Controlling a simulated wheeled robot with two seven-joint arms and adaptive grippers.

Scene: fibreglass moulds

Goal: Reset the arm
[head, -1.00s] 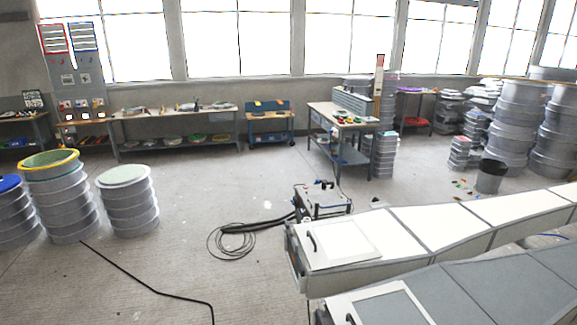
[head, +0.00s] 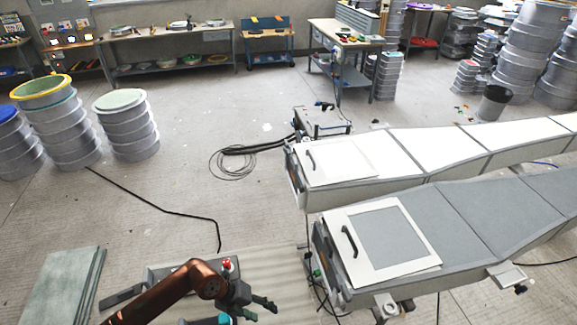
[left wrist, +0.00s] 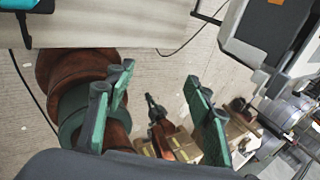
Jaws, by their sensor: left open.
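My left arm comes in from the lower left in the head view, copper-coloured with a dark gripper (head: 262,304) at its end. The gripper is open and empty, above or beside a pale work surface (head: 283,262). In the left wrist view its two green fingers (left wrist: 160,112) stand wide apart with nothing between them. Copper and green parts of my own body show behind and below the fingers. My right gripper is not in the head view.
Two long moulds stand at the right, the nearer one with a white-framed panel and black handle (head: 349,243). A red-topped device (head: 227,266) is close to my left gripper. Stacked drums (head: 127,125) stand at the left. A hose (head: 160,207) crosses the open floor.

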